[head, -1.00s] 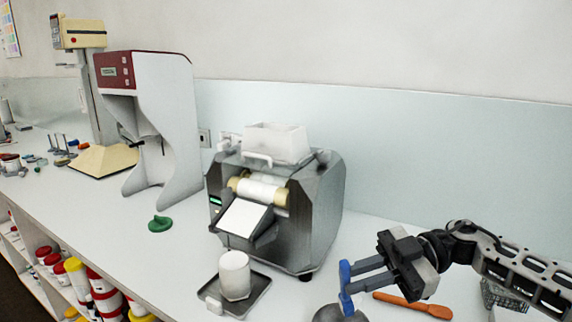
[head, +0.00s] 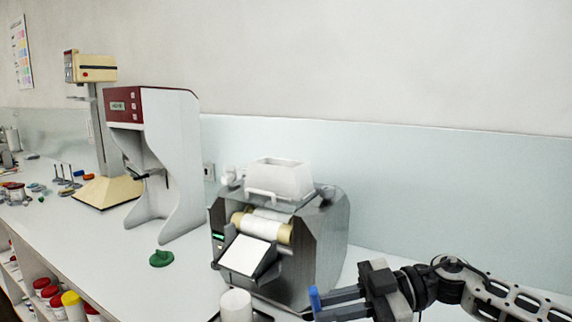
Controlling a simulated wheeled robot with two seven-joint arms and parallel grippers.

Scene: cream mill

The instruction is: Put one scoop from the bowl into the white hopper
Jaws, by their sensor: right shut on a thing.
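The white hopper (head: 280,180) is an open white box on top of the grey roller mill (head: 318,232) in the middle of the head view. My right gripper (head: 317,303) is at the bottom edge, to the right of and in front of the mill, below hopper height. It is shut on a blue upright handle (head: 314,298), apparently the scoop's; its lower part is cut off by the frame edge. I cannot see whether it carries anything. The bowl is out of view. My left gripper is not in view.
A white cup (head: 236,304) stands in front of the mill. A green piece (head: 161,258) lies on the bench to the left. A red-and-white machine (head: 170,165) and a cream stand (head: 105,191) stand further left. The space above the hopper is clear.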

